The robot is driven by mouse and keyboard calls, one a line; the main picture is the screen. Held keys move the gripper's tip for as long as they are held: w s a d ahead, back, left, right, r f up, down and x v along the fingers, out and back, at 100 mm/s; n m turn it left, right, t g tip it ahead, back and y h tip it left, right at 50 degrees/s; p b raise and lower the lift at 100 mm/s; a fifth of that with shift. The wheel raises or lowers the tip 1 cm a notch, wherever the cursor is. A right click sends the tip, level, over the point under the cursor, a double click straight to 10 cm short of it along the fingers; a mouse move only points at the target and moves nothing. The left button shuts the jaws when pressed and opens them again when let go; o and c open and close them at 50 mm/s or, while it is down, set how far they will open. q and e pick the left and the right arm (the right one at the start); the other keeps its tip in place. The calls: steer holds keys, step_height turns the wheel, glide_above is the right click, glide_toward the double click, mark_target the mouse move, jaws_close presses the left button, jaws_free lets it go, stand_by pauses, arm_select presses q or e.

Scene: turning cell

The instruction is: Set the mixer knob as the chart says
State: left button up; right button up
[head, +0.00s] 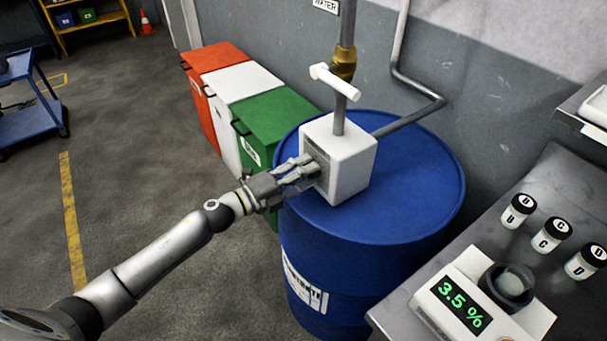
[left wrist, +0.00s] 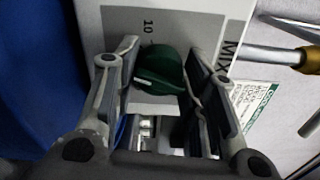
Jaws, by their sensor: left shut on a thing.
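The mixer is a white box (head: 350,165) on top of a blue drum (head: 400,215), with pipes at its top. Its dark green knob (left wrist: 160,72) shows in the left wrist view, with a pale pointer line on its lower left part. A "10" mark is printed on the face near it; other scale marks are hidden. My left gripper (head: 311,170) is at the box's left face, shut on the knob, with a finger on each side (left wrist: 172,75). A card with a green heading (left wrist: 258,105) is partly visible; its text is unreadable. My right gripper is out of view.
A meter (head: 478,308) reading 3.5 % stands on the grey bench at the right, near several small lidded jars (head: 552,235). Red, white and green bins (head: 270,118) stand behind the drum. A brass-fitted water pipe (head: 344,62) rises above the box.

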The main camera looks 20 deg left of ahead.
arm_select(q)
steer(key=shift+f, duration=0.1)
stand_by(0.3)
steer(key=o, duration=1)
steer(key=shift+s+a, duration=0.1)
steer(key=v, duration=1.1)
steer(key=shift+s+a, duration=0.25)
steer(key=shift+s, duration=0.05)
